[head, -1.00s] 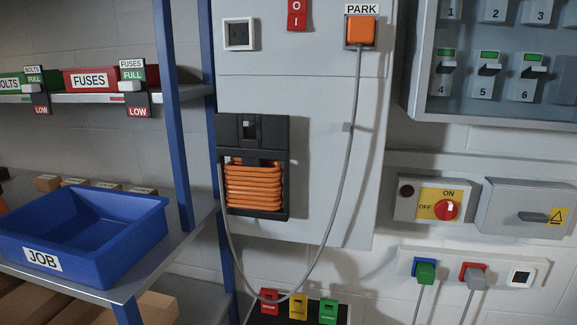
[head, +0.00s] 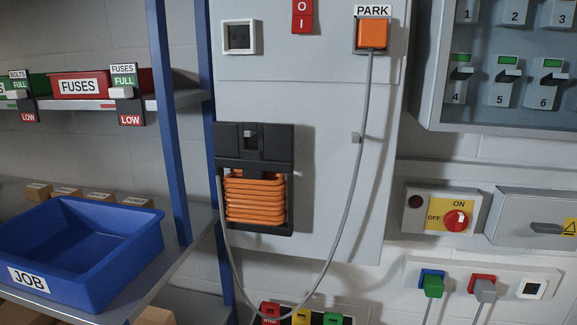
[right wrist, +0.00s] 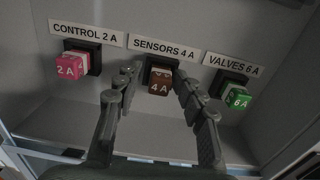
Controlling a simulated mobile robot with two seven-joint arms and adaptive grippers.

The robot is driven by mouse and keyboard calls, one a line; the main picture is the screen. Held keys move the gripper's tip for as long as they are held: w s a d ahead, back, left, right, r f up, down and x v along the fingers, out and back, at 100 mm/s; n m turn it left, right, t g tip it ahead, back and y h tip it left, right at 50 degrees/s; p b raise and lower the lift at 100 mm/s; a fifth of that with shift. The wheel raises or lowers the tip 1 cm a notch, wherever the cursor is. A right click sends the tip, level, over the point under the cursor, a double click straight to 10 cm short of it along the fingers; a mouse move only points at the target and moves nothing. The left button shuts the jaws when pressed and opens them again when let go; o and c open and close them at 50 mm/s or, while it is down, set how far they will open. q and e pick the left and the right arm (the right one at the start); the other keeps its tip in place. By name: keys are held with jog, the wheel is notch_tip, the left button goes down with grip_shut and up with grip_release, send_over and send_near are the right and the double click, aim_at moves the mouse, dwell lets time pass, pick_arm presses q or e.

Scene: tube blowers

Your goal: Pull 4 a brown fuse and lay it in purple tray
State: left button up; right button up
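In the right wrist view the brown 4 A fuse (right wrist: 159,82) sits in its dark socket under the label SENSORS 4 A. My right gripper (right wrist: 157,80) is open, with one finger on each side of the brown fuse. Small gaps seem to show between the fingertips and the fuse. My left gripper is in neither view, and the head view shows neither gripper. No purple tray shows in these frames.
A pink 2 A fuse (right wrist: 72,65) sits left of the brown one and a green 6 A fuse (right wrist: 236,97) right of it. In the head view a blue JOB bin (head: 140,262) stands on a shelf, below a red FUSES bin (head: 140,85). A grey cable (head: 362,150) hangs across the panel.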

dwell(0.8)
jog(key=shift+c, duration=0.5)
jog(key=c, duration=0.7)
jog(key=shift+s, duration=0.1)
grip_shut()
jog(key=shift+s+f, duration=0.1)
jog(key=shift+b+v, duration=0.75)
jog(key=shift+v, duration=2)
